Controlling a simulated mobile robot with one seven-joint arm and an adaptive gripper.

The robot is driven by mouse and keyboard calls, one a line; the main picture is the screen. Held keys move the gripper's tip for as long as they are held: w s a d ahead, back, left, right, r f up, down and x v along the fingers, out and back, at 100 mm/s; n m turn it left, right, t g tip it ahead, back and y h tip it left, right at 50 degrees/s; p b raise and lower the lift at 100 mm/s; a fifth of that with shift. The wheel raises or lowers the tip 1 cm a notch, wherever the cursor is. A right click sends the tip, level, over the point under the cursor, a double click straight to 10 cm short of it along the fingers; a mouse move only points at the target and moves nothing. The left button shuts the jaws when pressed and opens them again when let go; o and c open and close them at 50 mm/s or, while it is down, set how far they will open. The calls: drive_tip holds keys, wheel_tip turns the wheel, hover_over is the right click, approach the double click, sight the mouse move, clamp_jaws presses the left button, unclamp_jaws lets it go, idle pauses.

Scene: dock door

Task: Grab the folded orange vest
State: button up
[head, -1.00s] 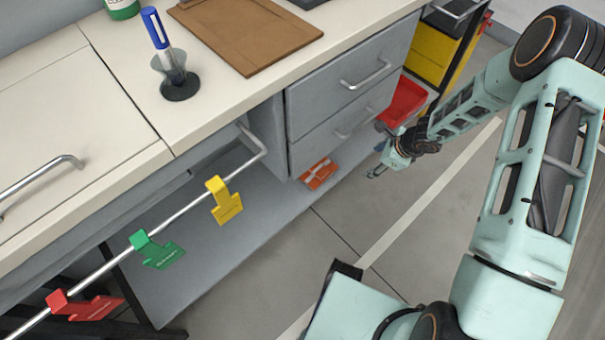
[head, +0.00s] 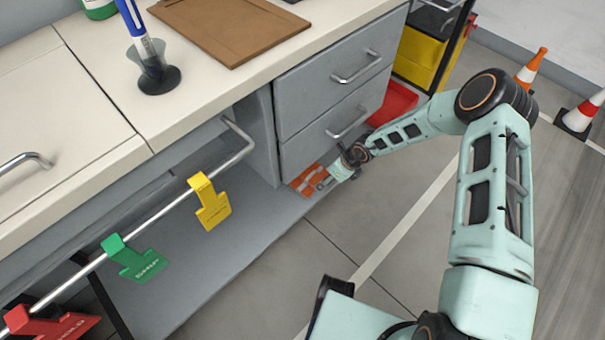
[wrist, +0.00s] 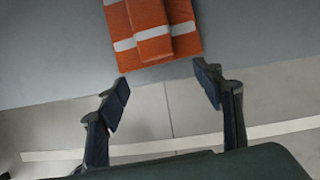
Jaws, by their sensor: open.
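The folded orange vest (head: 304,181) with pale stripes lies on the low grey shelf under the drawers. In the wrist view the vest (wrist: 151,28) is at the top centre, ahead of the fingertips and apart from them. My gripper (head: 326,184) is just right of the vest in the head view and hides part of it. In the wrist view my gripper (wrist: 165,87) is open, with nothing between its fingers and the floor showing between them.
Grey drawers (head: 335,95) with handles stand above the vest. A red bin (head: 395,102) sits behind my forearm. A rail (head: 150,215) with yellow, green and red tags runs along the bench at left. The floor at front is clear.

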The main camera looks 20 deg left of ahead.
sight(318, 180)
drive_tip(key=shift+a, duration=0.3)
drive_tip(key=shift+w+a+r+b+x, duration=0.15)
drive_tip(key=shift+b+x, duration=0.2)
drive_tip(key=shift+x, duration=0.55)
drive_tip(key=shift+a+b+x, duration=0.2)
drive_tip(key=shift+b+x, duration=0.15)
drive_tip(key=shift+x, duration=0.55)
drive_tip(key=shift+w+a+r+b+x, duration=0.15)
drive_tip(key=shift+b+x, duration=0.2)
drive_tip(key=shift+x, duration=0.6)
drive_tip(key=shift+s, duration=0.1)
drive_tip(key=shift+c, duration=0.4)
drive_tip(key=c, duration=1.2)
drive_tip(key=shift+r+p, duration=0.35)
drive_tip(key=shift+p, duration=0.15)
drive_tip(key=shift+c, duration=0.2)
drive_tip(key=shift+d, duration=0.15)
